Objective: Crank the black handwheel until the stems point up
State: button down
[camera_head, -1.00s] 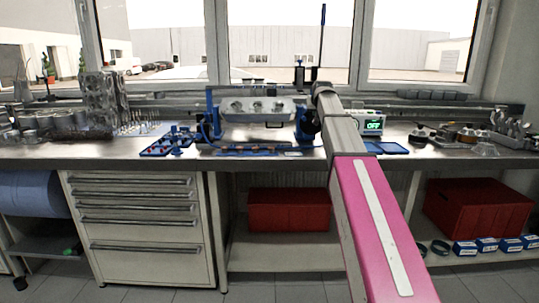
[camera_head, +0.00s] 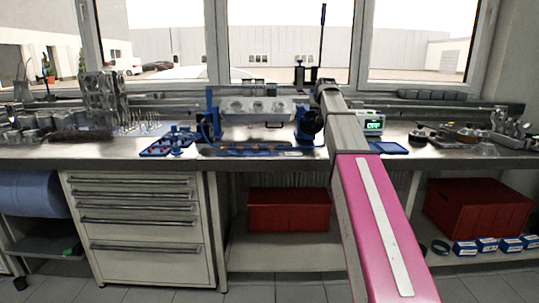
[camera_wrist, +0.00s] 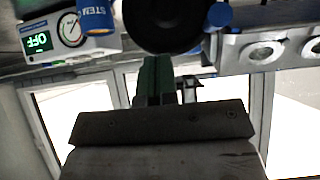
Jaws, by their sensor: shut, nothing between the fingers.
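The black handwheel (camera_head: 311,121) is on the right end of the blue fixture (camera_head: 211,112) on the bench. In the wrist view the black handwheel (camera_wrist: 165,18) is a round disc at the top, partly cut off. The grey cylinder head (camera_head: 257,109) is held in the fixture, its round recesses facing the front. It shows in part in the wrist view (camera_wrist: 262,50). I cannot make out stems. My gripper (camera_wrist: 153,76) is shut and empty, just below the wheel in the wrist view. Whether it touches the wheel is unclear. In the head view my arm hides it.
A meter box with a lit OFF display (camera_wrist: 40,42) stands close to the wheel, with a blue knob or cylinder (camera_wrist: 96,16) by it. A blue tray (camera_head: 168,144) lies left of the fixture. A tall engine block (camera_head: 103,98) stands at the left. A thin upright lever (camera_head: 322,40) rises behind.

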jog(key=shift+v, duration=3)
